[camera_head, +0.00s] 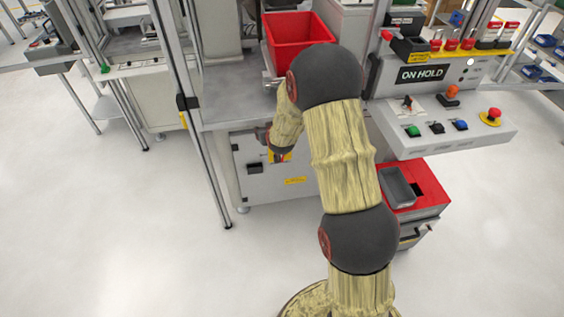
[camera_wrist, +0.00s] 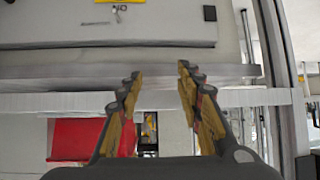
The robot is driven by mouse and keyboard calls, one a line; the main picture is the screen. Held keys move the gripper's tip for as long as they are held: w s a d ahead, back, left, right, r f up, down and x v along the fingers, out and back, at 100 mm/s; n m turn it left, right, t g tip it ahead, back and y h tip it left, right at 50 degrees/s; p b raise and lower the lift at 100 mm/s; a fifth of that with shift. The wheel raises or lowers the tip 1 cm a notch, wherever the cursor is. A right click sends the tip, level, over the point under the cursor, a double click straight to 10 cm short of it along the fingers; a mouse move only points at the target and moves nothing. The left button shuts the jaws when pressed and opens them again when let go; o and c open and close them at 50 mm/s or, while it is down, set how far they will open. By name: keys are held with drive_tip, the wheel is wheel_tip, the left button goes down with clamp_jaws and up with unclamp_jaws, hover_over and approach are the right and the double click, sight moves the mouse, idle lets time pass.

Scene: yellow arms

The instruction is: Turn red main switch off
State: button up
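The red main switch is not clearly visible in either view. In the head view, a yellow patch (camera_head: 287,157) shows on the front of the grey cabinet (camera_head: 255,186), beside and partly behind my gripper (camera_head: 279,151); I cannot tell whether it is the switch's plate. In the wrist view my gripper (camera_wrist: 160,73) is open, with a gap between its yellow-brown fingers and nothing between them. The wrist view also shows a light panel with a yellow label (camera_wrist: 121,2) and a small metal fitting (camera_wrist: 119,14), apart from the fingertips.
A red bin (camera_head: 292,38) stands on the bench above the cabinet. A control box (camera_head: 440,128) with several coloured buttons and an "ON HOLD" sign (camera_head: 421,73) is at the right. A red-topped unit (camera_head: 428,188) stands below it. A metal post (camera_head: 200,130) rises left of the cabinet; the floor in front is clear.

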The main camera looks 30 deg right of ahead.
drive_tip(key=s+d+f+m+t+h+b, duration=0.1)
drive_tip(key=d+f+t+h+b, duration=0.2)
drive_tip(key=f, duration=1)
drive_tip(key=s+d+f+t, duration=0.2)
drive_tip(key=d+f+t, duration=0.2)
drive_tip(key=f, duration=1)
drive_tip(key=b+x, duration=0.2)
drive_tip(key=x, duration=0.6)
drive_tip(key=shift+d, duration=0.2)
drive_tip(key=shift+c, duration=0.3)
clamp_jaws()
